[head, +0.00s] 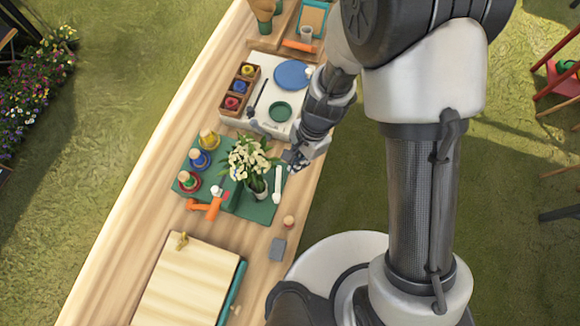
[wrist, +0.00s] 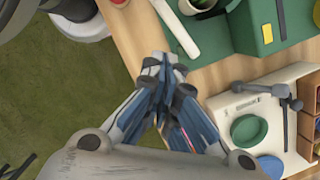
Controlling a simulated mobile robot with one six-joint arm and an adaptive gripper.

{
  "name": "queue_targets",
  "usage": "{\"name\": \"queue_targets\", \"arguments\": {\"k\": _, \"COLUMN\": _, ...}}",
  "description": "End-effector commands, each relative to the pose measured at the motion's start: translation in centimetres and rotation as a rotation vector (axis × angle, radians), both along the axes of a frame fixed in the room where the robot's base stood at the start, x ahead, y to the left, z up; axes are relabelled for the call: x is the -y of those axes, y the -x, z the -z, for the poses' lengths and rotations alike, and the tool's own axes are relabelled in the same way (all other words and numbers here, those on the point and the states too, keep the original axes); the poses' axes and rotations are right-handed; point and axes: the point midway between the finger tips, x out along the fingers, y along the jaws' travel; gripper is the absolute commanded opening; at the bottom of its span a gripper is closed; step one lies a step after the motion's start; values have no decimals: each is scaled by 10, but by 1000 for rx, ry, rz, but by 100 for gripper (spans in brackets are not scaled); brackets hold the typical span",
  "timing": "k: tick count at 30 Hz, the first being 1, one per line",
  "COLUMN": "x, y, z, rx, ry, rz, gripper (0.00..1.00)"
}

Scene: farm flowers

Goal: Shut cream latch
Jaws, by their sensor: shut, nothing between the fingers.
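A cream bar (head: 277,185), which looks like the cream latch, lies along the right edge of a green board (head: 262,213) on the wooden table. In the wrist view the cream bar (wrist: 179,30) runs slantwise at the top, its rounded lower end near the fingertips. My gripper (head: 291,159) is just beyond the bar's far end, by the table's right edge. In the wrist view my gripper (wrist: 165,66) is shut and empty, with a small gap in the picture between it and the bar. I cannot tell its height or whether the latch is shut.
A potted white-flowered plant (head: 250,163) stands close left of the bar. An orange lever (head: 206,207) and several coloured knobs share the board. A white panel (head: 262,79) with blue and green discs lies beyond. A pale wooden lid (head: 188,285) is nearer. Grass borders the table.

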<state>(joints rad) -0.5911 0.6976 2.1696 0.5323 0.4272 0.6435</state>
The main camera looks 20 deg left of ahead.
Motion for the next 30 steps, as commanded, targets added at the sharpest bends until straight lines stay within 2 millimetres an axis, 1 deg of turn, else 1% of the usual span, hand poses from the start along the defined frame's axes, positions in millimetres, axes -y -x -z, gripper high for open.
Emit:
{"name": "queue_targets", "arguments": {"k": 1, "x": 0, "y": -5, "z": -19, "rx": 7, "ry": -4, "rz": 0, "gripper": 0}}
{"name": "queue_targets", "arguments": {"k": 3, "x": 1, "y": -8, "z": -35, "rx": 7, "ry": -3, "rz": -2, "gripper": 0}}
{"name": "queue_targets", "arguments": {"k": 7, "x": 4, "y": -13, "z": -59, "rx": 5, "ry": -3, "rz": -1, "gripper": 0}}
{"name": "queue_targets", "arguments": {"k": 12, "x": 7, "y": -17, "z": -77, "rx": 3, "ry": -2, "rz": -1, "gripper": 0}}
{"name": "queue_targets", "arguments": {"k": 17, "x": 8, "y": -17, "z": -83, "rx": 2, "ry": -1, "rz": -2, "gripper": 0}}
{"name": "queue_targets", "arguments": {"k": 30, "x": 7, "y": -17, "z": -82, "rx": 2, "ry": -1, "rz": -2, "gripper": 0}}
